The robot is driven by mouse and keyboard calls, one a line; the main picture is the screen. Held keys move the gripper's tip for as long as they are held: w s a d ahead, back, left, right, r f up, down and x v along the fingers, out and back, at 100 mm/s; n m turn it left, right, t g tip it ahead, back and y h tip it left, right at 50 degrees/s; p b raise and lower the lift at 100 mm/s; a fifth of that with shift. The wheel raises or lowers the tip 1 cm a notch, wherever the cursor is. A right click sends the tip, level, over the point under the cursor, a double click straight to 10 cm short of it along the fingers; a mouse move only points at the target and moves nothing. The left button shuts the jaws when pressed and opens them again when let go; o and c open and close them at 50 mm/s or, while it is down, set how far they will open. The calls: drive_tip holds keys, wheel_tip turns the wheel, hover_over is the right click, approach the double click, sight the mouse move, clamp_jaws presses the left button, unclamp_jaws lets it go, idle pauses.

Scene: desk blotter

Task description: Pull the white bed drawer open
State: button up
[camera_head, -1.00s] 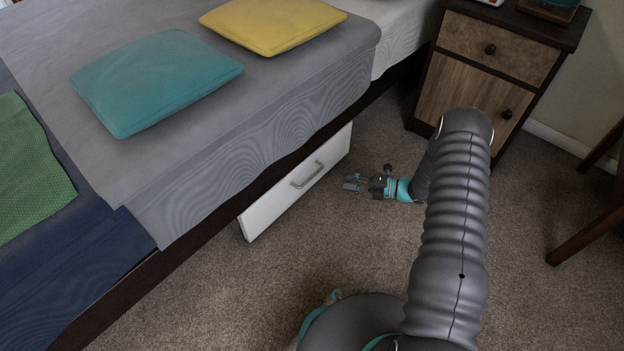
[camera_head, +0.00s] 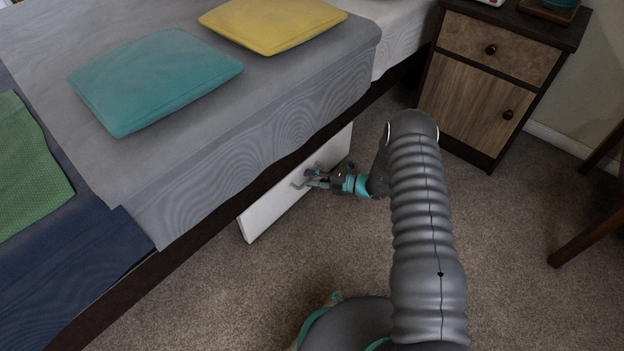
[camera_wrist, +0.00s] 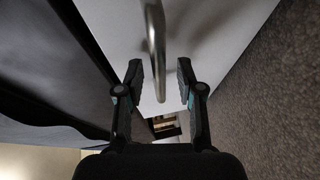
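The white bed drawer (camera_head: 266,211) is a white front panel under the bed's side, low above the carpet. Its metal bar handle (camera_head: 298,184) is partly hidden by my gripper (camera_head: 312,178) in the head view. In the wrist view the drawer front (camera_wrist: 215,35) fills the top, and the curved handle (camera_wrist: 155,45) runs down to between the fingers. My gripper (camera_wrist: 158,84) is open there, one finger on each side of the handle, with visible gaps on both sides. Whether the drawer stands slightly out from the bed frame is hard to tell.
The bed (camera_head: 240,130) has a grey blanket, a teal pillow (camera_head: 155,80) and a yellow pillow (camera_head: 272,22). A wooden nightstand (camera_head: 490,75) stands at the back right. Dark wooden legs (camera_head: 590,230) are at the right edge. The carpet (camera_head: 220,300) before the drawer is clear.

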drive_tip(key=shift+a, duration=0.2)
clamp_jaws()
